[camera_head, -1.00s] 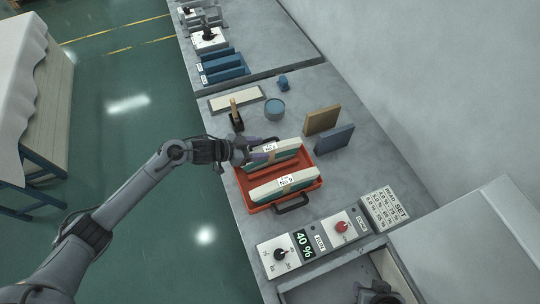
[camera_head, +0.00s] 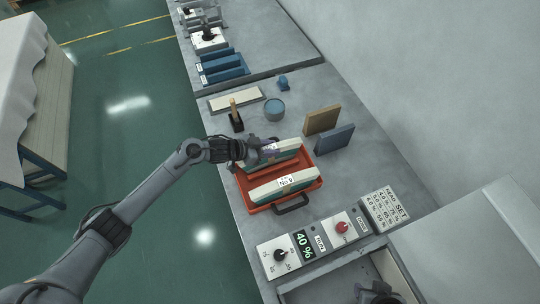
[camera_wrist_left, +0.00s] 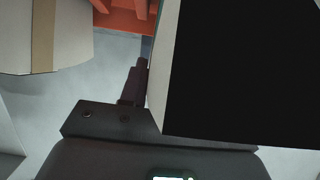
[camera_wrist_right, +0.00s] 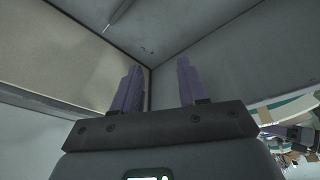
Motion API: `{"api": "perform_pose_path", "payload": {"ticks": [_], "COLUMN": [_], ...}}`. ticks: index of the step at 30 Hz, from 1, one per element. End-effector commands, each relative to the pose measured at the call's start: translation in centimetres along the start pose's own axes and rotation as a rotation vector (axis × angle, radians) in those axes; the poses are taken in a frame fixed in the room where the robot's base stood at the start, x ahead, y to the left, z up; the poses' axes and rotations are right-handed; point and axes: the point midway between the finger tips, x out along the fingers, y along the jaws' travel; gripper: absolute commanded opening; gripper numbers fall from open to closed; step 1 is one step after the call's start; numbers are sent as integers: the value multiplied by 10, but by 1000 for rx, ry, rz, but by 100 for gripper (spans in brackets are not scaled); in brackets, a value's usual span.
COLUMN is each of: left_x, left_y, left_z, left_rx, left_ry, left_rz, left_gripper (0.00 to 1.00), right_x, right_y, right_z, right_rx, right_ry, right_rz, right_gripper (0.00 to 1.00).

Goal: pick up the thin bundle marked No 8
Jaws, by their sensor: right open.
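Two bundles lie in an orange tray (camera_head: 317,188) in the head view. The near bundle (camera_head: 262,191) carries a label reading No 9. The far bundle (camera_head: 289,153) has a white label partly covered by my left gripper (camera_head: 264,153), so its number cannot be read. My left gripper is at this far bundle. In the left wrist view, one dark finger (camera_wrist_left: 134,82) is beside the pale edge of a large black block-like face (camera_wrist_left: 240,65); the other finger is hidden, so its grip is unclear. My right gripper (camera_wrist_right: 160,88) is open and empty, in the right wrist view.
A brown block (camera_head: 322,119) and a blue block (camera_head: 334,139) stand right of the tray. A blue round tin (camera_head: 274,109) and a wooden-handled tool (camera_head: 235,115) are behind it. Control boxes with knobs (camera_head: 303,246) stand in front. Walls surround the right gripper.

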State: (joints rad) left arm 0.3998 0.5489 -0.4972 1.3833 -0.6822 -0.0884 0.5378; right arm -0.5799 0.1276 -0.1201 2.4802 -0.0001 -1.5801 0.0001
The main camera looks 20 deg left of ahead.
Motion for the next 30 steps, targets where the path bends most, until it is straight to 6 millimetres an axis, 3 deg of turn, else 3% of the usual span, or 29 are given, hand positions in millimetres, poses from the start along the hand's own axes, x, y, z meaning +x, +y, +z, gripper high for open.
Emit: {"api": "perform_pose_path", "payload": {"ticks": [3, 20, 30], "left_x": [0, -1, -15], "left_y": [0, 0, -1], "left_z": [0, -3, -29], "left_rx": [0, 1, 4], "left_ry": [0, 3, 5], "left_rz": [0, -1, -2], "left_gripper": [0, 0, 0], "right_x": [0, 0, -4], "right_y": [0, -2, -2], "right_z": [0, -1, -2], "right_rx": [0, 10, 10], "right_ry": [0, 2, 1], "right_rz": [0, -8, -8], "right_gripper": [43, 43, 43]}}
